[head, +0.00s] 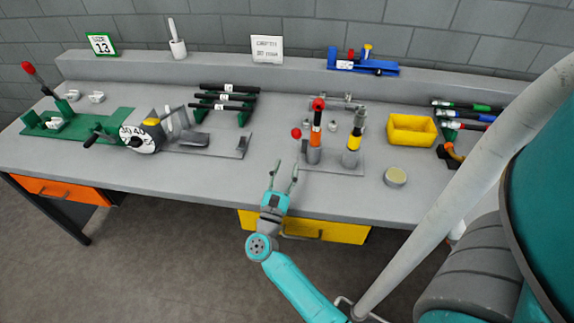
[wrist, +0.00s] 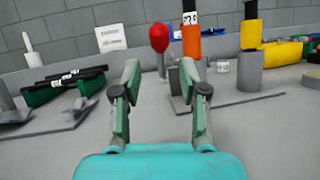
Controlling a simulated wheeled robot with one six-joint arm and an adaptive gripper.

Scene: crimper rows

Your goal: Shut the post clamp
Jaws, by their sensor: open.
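The post fixture has a grey base plate (head: 335,166) on the bench, seen at the right of centre in the head view. On it stands an orange-banded post (head: 316,128) with a red top and a yellow-banded post (head: 353,146), each in a grey socket. A red ball (head: 296,133) on a short lever rises at the plate's left end, beside the orange post; it also shows in the wrist view (wrist: 159,38). I take this lever as the post clamp's handle. My gripper (head: 285,171) is open and empty, short of the fixture, its fingers (wrist: 159,76) apart below the ball.
A round tin (head: 396,176) and a yellow bin (head: 411,130) stand right of the fixture. Black-handled tools (head: 225,97) lie on a rack to the left, beyond a dial device (head: 140,137). Bench space before the fixture is clear.

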